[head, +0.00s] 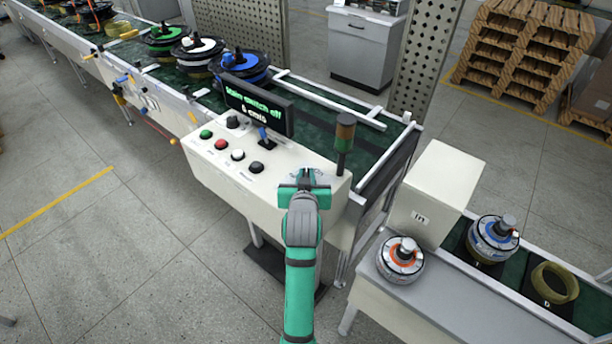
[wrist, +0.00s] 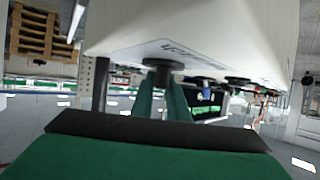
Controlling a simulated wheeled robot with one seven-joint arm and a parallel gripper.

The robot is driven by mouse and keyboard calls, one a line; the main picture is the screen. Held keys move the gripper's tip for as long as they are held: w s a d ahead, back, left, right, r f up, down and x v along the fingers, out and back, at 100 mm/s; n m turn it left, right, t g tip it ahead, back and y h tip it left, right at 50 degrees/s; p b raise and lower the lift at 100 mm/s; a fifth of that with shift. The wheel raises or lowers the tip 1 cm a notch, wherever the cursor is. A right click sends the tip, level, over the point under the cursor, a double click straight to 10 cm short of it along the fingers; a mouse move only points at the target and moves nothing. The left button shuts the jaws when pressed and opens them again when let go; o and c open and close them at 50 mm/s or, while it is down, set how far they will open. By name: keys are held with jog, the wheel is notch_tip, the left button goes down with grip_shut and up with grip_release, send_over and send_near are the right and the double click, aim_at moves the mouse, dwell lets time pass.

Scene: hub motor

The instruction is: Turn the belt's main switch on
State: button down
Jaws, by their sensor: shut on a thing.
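The control panel (head: 210,160) is a pale sloped box at the end of the belt (head: 325,110). Its screen (head: 258,105) shows green text reading "Main switch off", with a smaller second line that is hard to read. My gripper (head: 305,180) is at the right end of the panel top and covers what lies beneath it there. In the wrist view, my gripper's two fingers (wrist: 162,92) are closed around a dark round knob (wrist: 163,65) on the pale panel face, beside a printed label. The knob appears to be the main switch; its turn angle cannot be read.
Green, red, white and black buttons (head: 221,144), a black knob (head: 232,122) and a blue-topped lever (head: 265,138) sit left of my gripper. A signal lamp post (head: 344,135) stands close at right. A side bench (head: 385,268) holds an orange-marked hub (head: 400,260).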

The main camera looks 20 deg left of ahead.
jog(key=m+h, duration=0.4)
jog(key=h, duration=0.1)
jog(key=shift+a+m+t, duration=0.15)
jog(key=shift+m+t, duration=0.15)
jog(key=shift+m+h, duration=1.2)
jog(key=shift+h, duration=0.4)
jog(key=shift+m+g+h, duration=0.3)
jog(key=shift+g, duration=0.1)
jog(key=c, duration=1.7)
grip_release()
jog(key=v, duration=1)
jog(key=shift+s+r, duration=0.15)
jog(key=shift+s, duration=0.25)
